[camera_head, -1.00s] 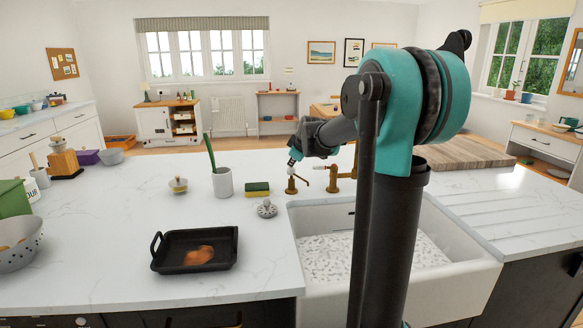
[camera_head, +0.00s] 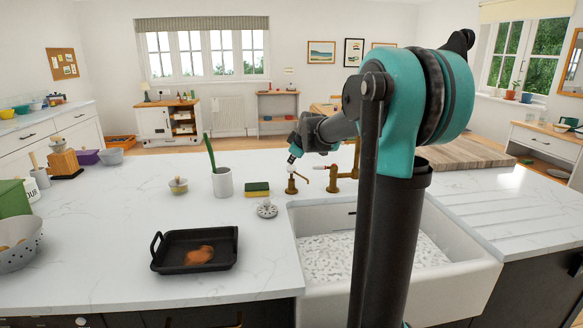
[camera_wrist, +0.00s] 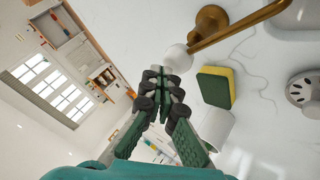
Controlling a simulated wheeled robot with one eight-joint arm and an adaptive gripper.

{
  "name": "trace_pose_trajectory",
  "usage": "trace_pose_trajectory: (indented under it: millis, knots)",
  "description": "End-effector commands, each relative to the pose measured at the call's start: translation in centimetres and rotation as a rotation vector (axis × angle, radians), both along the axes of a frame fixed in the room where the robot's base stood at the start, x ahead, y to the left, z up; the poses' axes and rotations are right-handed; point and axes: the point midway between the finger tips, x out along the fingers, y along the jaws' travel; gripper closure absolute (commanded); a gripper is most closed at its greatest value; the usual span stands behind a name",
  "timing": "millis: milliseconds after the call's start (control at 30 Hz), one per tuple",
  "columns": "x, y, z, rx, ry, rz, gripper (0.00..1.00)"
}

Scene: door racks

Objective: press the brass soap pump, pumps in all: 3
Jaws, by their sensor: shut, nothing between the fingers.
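The brass soap pump (camera_head: 291,187) stands on the white worktop behind the sink's left corner. In the wrist view its brass base (camera_wrist: 208,22), spout and white top (camera_wrist: 177,58) show. My gripper (camera_head: 293,157) is just above the pump, pointing down. In the wrist view its fingertips (camera_wrist: 166,78) are closed together and empty, right at the white top. I cannot tell whether they touch it.
A brass tap (camera_head: 345,180) stands close to the right of the pump. A green and yellow sponge (camera_head: 257,189), a drain strainer (camera_head: 267,210) and a white pot (camera_head: 222,183) are to the left. The white sink (camera_head: 400,280) is in front.

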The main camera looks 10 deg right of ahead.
Motion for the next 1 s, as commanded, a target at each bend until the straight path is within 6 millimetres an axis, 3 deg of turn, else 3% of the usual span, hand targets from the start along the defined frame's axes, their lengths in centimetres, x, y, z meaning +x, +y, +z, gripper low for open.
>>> trace_pose_trajectory:
  millis: [567, 1000]
  knots:
    - [0.0, 0.0, 1.3, 0.000, -0.001, 0.000, 1.00]
    - [0.0, 0.0, 5.2, 0.000, -0.001, 0.000, 1.00]
